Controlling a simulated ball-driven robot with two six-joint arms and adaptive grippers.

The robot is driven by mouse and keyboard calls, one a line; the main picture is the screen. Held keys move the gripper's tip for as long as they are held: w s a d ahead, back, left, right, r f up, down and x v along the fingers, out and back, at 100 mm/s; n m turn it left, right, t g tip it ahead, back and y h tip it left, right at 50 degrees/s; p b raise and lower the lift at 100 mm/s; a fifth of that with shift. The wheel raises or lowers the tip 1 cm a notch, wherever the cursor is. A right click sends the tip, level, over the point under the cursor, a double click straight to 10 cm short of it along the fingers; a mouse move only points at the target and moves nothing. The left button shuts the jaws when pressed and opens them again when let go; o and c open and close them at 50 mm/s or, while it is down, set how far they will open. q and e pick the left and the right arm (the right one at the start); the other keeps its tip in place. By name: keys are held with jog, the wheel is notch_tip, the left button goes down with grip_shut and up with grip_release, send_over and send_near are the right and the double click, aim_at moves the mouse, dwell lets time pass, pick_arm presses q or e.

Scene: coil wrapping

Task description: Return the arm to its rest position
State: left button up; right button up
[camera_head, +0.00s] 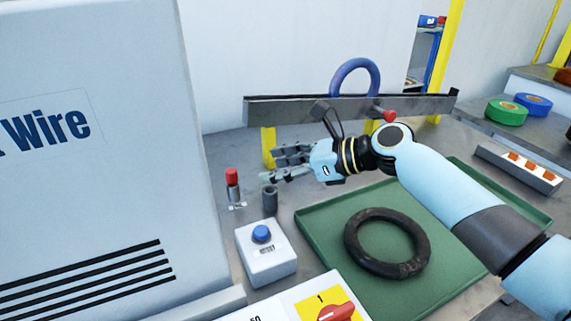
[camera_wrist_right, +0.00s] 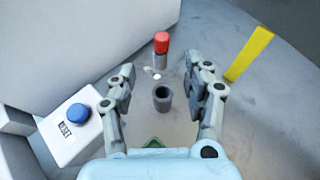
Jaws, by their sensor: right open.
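My right gripper (camera_head: 283,164) is in the head view, its light blue arm coming in from the right over the green tray. Its fingers point left, near a small grey cup (camera_head: 270,198) and a red-capped post (camera_head: 232,184). In the right wrist view my right gripper (camera_wrist_right: 165,88) has its two fingers spread apart with nothing held between them. The grey cup (camera_wrist_right: 163,97) and the red-capped post (camera_wrist_right: 161,51) show beyond and between the fingers. My left gripper is not in the head view.
A black ring (camera_head: 420,243) lies in the green tray (camera_head: 325,222). A box with a blue button (camera_head: 262,250) stands left of the tray. A metal rail (camera_head: 295,112) with a blue ring (camera_head: 337,80) is behind the arm. A large grey machine (camera_head: 90,190) fills the left.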

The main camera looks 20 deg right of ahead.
jog(key=shift+v, duration=0.9)
